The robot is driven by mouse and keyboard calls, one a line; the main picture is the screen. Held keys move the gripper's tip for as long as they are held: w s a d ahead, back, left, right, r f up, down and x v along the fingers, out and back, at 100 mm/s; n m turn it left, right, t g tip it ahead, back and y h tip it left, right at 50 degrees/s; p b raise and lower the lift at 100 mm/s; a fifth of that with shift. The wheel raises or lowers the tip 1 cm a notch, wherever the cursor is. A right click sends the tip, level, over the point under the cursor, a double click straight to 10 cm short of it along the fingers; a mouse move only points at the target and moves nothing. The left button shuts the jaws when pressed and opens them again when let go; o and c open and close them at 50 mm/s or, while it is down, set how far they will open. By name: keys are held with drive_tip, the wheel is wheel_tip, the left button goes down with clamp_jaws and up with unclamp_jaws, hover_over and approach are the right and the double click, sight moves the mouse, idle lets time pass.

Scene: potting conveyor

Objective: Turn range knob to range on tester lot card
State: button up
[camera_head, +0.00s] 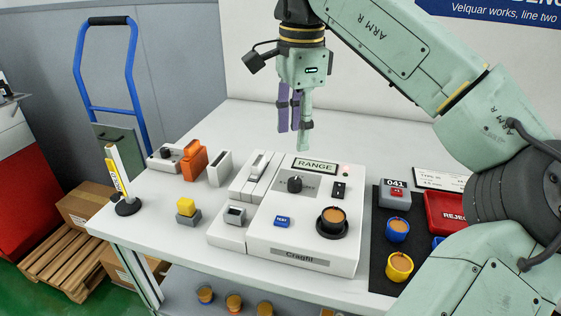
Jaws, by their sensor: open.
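The tester is a white box (262,238) on the bench, marked Cragfil on its front. Its black range knob (295,184) sits on a grey panel below a RANGE label (315,165). The knob's pointer direction is too small to tell. My gripper (294,138) hangs pointing down above and behind the knob, apart from it, open and empty. A white printed card (438,178), perhaps the lot card, lies at the right behind the red tray; my arm partly covers it and its text is mostly unreadable.
A brown-filled cup (333,217) stands on the tester beside a blue button (283,221) and black switch (339,189). At right are a grey 041 block (395,195), cups on a dark mat (379,252) and a red REJECT tray (433,213). The bench's back is clear.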

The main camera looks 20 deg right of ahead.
sight(294, 180)
wheel_tip(294, 180, down, 11)
drive_tip(key=shift+r, duration=0.2)
idle(0.4)
drive_tip(key=shift+w, duration=0.1)
clamp_jaws()
